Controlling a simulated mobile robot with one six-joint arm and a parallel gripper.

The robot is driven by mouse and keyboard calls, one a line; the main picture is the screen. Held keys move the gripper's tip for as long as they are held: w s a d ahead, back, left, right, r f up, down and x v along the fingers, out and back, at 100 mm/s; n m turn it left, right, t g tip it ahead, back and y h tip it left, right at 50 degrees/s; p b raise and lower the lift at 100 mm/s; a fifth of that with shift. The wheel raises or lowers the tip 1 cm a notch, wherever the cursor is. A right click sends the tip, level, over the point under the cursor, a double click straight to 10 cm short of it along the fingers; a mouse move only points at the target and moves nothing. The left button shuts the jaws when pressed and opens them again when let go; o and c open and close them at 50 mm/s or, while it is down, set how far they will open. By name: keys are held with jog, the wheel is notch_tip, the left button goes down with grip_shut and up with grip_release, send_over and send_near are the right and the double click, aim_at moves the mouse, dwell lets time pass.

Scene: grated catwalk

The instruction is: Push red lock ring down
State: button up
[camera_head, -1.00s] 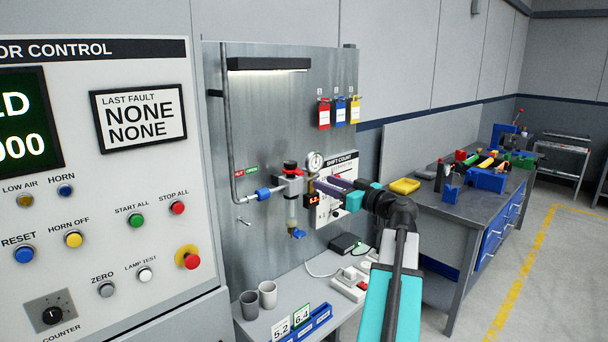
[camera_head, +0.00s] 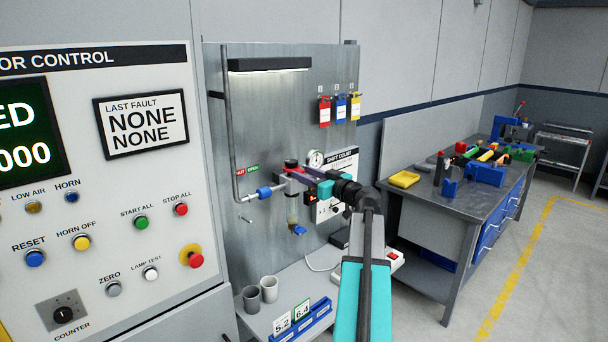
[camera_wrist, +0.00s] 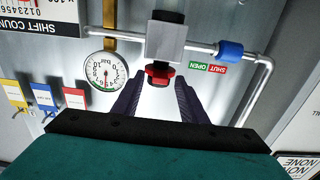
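In the head view the ring (camera_head: 291,162) shows as a small red patch, partly hidden by my gripper. My gripper (camera_wrist: 158,84) is open in the wrist view, its two purple fingers on either side of the ring with gaps visible. In the head view my gripper (camera_head: 297,172) reaches the regulator from the right. I cannot tell whether a finger touches the ring.
A pressure gauge (camera_wrist: 106,72) is close beside the regulator. A pipe with a blue fitting (camera_wrist: 229,50) runs on its other side. Red, blue and yellow tags (camera_head: 340,109) hang on the panel. Grey cups (camera_head: 269,289) stand on the shelf below.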

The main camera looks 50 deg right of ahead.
grip_shut()
jog(key=shift+f+b, duration=0.15)
jog(key=shift+b, duration=0.2)
jog(key=f+b, duration=0.1)
jog(key=b, duration=0.2)
jog(key=shift+f+b, duration=0.3)
jog(key=shift+b, duration=0.05)
jog(key=shift+f, duration=0.15)
grip_release()
